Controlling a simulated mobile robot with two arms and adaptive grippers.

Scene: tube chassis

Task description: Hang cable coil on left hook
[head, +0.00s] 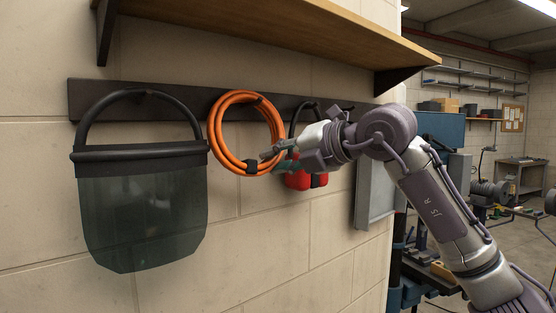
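The orange cable coil (216,132) is a round loop with dark ties, upright in front of the dark wall rail (185,96), between a face shield and red ear muffs. I cannot tell whether a hook bears it. My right gripper (270,155) reaches in from the right, its fingertips at the coil's lower right edge. One finger overlaps the cable; whether the fingers are closed on it is unclear. A hook (143,96) at the left of the rail bears the face shield's band. My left gripper is not in view.
The face shield (142,215) hangs left of the coil, close to it. Red ear muffs (298,181) hang behind my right gripper. A wooden shelf (270,30) juts out above the rail. A grey panel (373,190) is on the wall at right. The wall below the coil is clear.

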